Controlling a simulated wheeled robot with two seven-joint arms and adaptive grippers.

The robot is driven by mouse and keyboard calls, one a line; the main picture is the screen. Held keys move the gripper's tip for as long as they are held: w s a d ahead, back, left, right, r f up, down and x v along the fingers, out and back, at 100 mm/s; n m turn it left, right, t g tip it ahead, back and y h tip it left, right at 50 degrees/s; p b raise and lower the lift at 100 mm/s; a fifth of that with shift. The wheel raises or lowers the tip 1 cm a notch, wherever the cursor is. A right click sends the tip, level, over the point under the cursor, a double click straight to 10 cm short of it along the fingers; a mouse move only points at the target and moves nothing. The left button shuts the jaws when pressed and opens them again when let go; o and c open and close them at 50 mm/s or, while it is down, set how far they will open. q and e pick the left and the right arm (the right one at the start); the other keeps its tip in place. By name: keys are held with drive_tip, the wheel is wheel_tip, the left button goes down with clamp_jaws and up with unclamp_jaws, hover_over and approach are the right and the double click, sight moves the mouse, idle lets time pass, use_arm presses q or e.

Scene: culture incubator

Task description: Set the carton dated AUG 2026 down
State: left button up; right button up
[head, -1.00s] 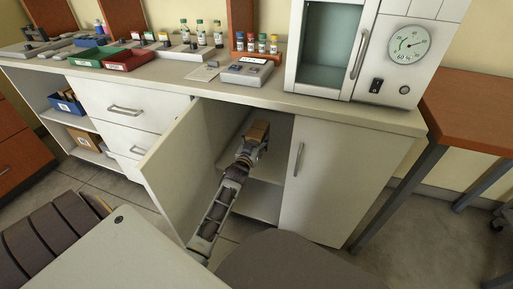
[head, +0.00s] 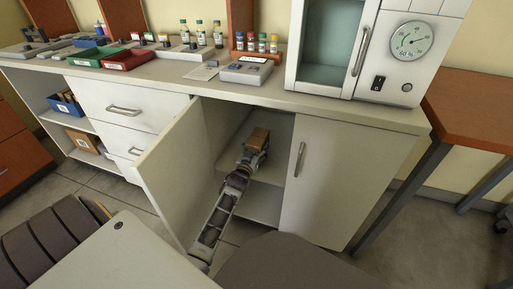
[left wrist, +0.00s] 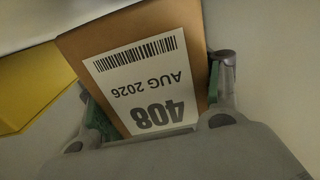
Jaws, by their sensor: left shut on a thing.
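The brown carton (head: 259,137) is inside the open cupboard below the counter. In the left wrist view the carton (left wrist: 193,58) shows a white label with a barcode, "AUG 2026" and "408", upside down in that picture. My left gripper (head: 253,155) reaches in through the open doorway and is shut on the carton, with a finger on each side of it in the left wrist view (left wrist: 155,105). The carton is above the cupboard's inner shelf (head: 232,163); I cannot tell whether it touches it. My right gripper is not in view.
The left cupboard door (head: 180,165) stands open beside my left arm; the right door (head: 325,180) is closed. A yellow object (left wrist: 32,88) shows left of the carton in the left wrist view. The incubator (head: 345,50) stands on the counter above.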

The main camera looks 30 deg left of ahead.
use_arm(q)
drive_tip(key=shift+f, duration=0.3)
drive_tip(key=o, duration=1.2)
drive_tip(key=shift+f, duration=0.1)
drive_tip(key=shift+r, duration=0.25)
